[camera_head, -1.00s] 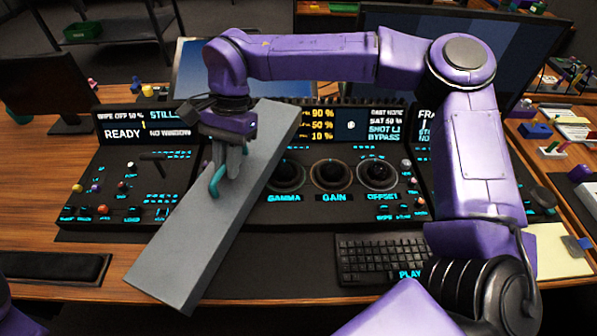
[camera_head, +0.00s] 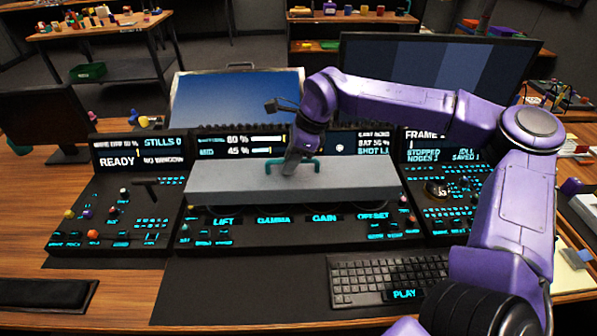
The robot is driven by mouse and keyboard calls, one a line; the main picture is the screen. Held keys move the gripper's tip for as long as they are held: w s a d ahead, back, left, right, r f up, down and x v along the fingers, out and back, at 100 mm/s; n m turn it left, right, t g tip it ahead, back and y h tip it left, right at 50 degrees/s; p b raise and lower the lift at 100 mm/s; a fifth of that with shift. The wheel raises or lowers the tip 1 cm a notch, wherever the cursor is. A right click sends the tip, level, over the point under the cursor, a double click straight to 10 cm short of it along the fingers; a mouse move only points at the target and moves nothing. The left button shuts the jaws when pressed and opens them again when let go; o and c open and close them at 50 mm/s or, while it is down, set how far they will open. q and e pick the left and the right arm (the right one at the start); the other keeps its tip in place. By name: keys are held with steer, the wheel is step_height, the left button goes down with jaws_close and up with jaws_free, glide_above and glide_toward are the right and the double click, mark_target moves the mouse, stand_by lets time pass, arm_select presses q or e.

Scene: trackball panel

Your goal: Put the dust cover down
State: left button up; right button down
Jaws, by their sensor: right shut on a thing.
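The dust cover (camera_head: 240,186) is a long grey slab with a teal handle (camera_head: 312,163) on top. It lies lengthwise across the middle section of the control panel (camera_head: 250,229), hiding the trackballs there. It looks level; I cannot tell whether it rests on the panel or hangs just above it. My right gripper (camera_head: 297,161) is shut on the teal handle, with its arm coming in from the right. My left gripper is not in view.
A keyboard (camera_head: 385,277) lies in front of the panel. A dark monitor (camera_head: 435,72) stands behind at the right, and a blue screen (camera_head: 237,100) behind the middle. A black pad (camera_head: 45,293) lies at the front left. The dark mat (camera_head: 240,285) left of the keyboard is bare.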

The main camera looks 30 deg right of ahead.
mark_target(301, 168)
steer(key=f, duration=0.2)
steer(key=d+f, duration=0.1)
steer(key=f, duration=0.1)
steer(key=d+f, duration=0.1)
steer(key=f, duration=0.1)
steer(key=shift+d, duration=0.15)
steer(key=c, duration=1.1)
jaws_free()
steer(key=shift+r, duration=0.1)
steer(key=shift+o, duration=0.2)
steer(key=shift+r, duration=0.1)
steer(key=v, duration=1.2)
